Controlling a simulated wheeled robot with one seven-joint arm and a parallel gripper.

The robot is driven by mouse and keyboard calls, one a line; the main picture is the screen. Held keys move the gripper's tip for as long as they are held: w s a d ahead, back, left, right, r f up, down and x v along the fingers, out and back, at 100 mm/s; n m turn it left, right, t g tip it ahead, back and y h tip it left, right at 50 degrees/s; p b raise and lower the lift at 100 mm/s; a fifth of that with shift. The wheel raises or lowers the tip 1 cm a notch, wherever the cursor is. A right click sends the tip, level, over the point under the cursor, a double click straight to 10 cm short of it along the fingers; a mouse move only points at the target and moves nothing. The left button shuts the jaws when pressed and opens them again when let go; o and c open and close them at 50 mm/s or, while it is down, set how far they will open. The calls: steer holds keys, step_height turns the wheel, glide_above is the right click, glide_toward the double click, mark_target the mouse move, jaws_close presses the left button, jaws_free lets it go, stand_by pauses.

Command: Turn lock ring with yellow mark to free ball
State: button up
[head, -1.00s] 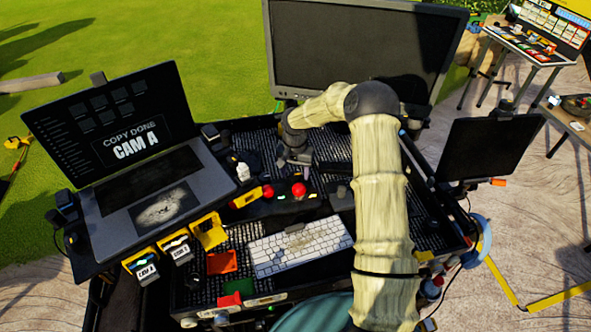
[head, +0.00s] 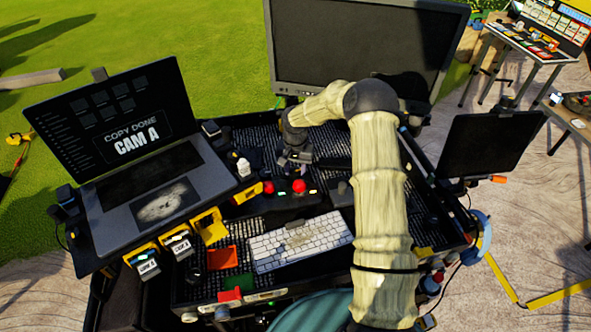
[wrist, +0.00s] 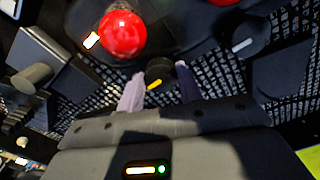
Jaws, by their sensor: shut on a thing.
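The dark lock ring with a yellow mark (wrist: 160,72) sits between my fingertips in the wrist view. My gripper (wrist: 158,86) is shut on it, one pale finger on each side. The yellow mark points to the lower left. A red ball (wrist: 121,34) is just beyond and left of the ring, and part of a second red ball shows at the top edge. In the head view the red balls (head: 268,187) (head: 299,186) are on a black panel, with my gripper (head: 295,158) behind them; the ring cannot be made out there.
In the wrist view another dark knob with a pale mark (wrist: 245,42) is right of the ring, and a dark block with a cylinder (wrist: 38,72) is left. The head view shows a laptop (head: 150,190), a keyboard (head: 300,241) and a large monitor (head: 365,50) close around.

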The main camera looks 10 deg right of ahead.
steer(key=n+b, duration=0.2)
steer(key=n, duration=0.2)
steer(key=shift+d+n, duration=0.1)
steer(key=shift+n, duration=0.2)
steer(key=n+b, duration=0.1)
steer(key=n, duration=0.3)
steer(key=shift+n, duration=0.3)
steer(key=n, duration=0.4)
steer(key=shift+d+n, duration=0.1)
steer(key=shift+n, duration=2.1)
steer(key=shift+w, duration=0.1)
steer(key=o, duration=1)
